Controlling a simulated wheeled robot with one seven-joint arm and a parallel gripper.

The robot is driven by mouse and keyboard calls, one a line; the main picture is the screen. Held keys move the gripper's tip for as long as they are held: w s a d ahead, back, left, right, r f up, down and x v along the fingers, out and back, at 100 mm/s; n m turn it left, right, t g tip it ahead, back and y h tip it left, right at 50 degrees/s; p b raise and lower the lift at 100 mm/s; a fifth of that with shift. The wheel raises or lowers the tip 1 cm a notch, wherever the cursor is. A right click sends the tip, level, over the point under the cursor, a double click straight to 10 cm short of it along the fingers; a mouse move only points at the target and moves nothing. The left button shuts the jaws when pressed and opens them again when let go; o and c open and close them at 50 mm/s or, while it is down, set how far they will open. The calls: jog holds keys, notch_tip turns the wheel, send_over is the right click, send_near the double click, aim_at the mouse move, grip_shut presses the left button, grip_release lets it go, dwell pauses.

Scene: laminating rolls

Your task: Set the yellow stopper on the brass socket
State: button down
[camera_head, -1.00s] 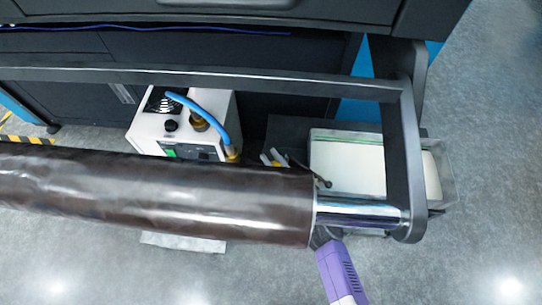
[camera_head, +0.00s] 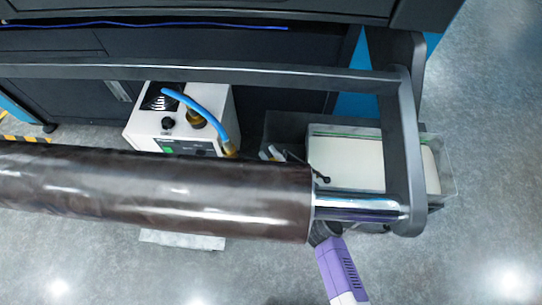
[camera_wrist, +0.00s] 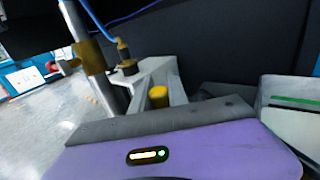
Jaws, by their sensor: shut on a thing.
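In the wrist view my gripper (camera_wrist: 160,98) is shut on the yellow stopper (camera_wrist: 158,91). The stopper is held near the pale fingers, beyond my purple wrist housing. A brass collar (camera_wrist: 90,58) sits on a metal pipe to the left. A smaller brass fitting (camera_wrist: 126,58) stands at the blue hose's end. In the head view brass fittings (camera_head: 194,119) show on the white unit (camera_head: 150,122). I cannot tell which brass part is the socket. The stopper is clear of these fittings in the wrist view. In the head view the roll hides most of my gripper.
A large brown roll (camera_head: 150,197) on a shiny shaft (camera_head: 360,208) spans the head view's front. A dark frame bar (camera_head: 200,73) crosses behind it. A blue hose (camera_head: 205,111) arches over the white unit. A clear tray (camera_head: 435,170) stands right. Floor shows at right.

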jog(key=shift+f+b, duration=1)
jog(key=shift+b, duration=0.1)
jog(key=c, duration=1.6)
grip_release()
jog(key=shift+o, duration=0.2)
jog(key=p+v, duration=0.2)
jog(key=v, duration=0.9)
jog(key=shift+r, duration=0.1)
